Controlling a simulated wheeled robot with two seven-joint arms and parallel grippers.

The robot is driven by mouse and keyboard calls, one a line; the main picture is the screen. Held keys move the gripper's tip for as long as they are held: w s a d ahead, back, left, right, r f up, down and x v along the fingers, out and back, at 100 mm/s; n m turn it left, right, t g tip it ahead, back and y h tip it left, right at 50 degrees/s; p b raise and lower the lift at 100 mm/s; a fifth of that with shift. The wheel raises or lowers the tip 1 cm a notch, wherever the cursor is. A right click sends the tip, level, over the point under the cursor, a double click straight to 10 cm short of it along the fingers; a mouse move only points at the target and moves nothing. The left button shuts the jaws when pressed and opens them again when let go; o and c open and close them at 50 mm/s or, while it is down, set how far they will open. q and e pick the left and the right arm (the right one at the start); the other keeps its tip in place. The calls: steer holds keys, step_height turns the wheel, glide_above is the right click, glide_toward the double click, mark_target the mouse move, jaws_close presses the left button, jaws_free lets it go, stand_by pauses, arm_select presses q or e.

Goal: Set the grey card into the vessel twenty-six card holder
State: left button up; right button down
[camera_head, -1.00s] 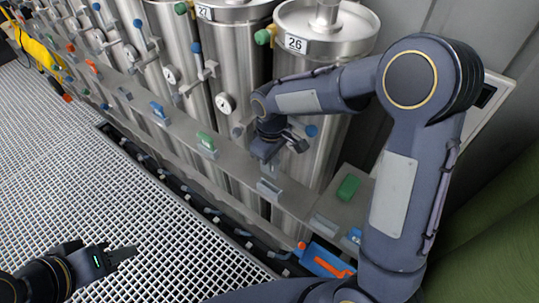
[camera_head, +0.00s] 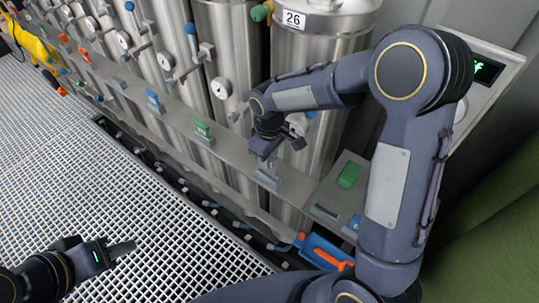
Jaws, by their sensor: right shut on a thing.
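Vessel twenty-six (camera_head: 318,75) is a steel cylinder with a "26" label, at the upper middle. Its card holder (camera_head: 268,182) is a small grey bracket on the ledge in front of it. My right gripper (camera_head: 264,152) is just above this holder, pointing down, shut on the grey card (camera_head: 270,168). The card is mostly hidden by the fingers, and I cannot tell whether its lower edge is inside the holder. My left gripper (camera_head: 122,249) is low at the left over the grating, with nothing visible in it; its finger gap does not show.
A green card (camera_head: 348,175) lies on a grey shelf at the right end of the ledge. A blue and orange tool (camera_head: 322,252) hangs below it. Holders with green (camera_head: 203,129) and blue (camera_head: 153,98) cards stand further left. The grating (camera_head: 130,180) is clear.

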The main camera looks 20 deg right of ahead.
mark_target(270, 173)
steer(key=shift+f+b, duration=1.45)
steer(key=shift+f, duration=0.65)
steer(key=shift+f, duration=0.2)
steer(key=c, duration=1.3)
jaws_free()
steer(key=shift+o, duration=0.2)
step_height(270, 173, up, 8)
steer(key=shift+f, duration=0.1)
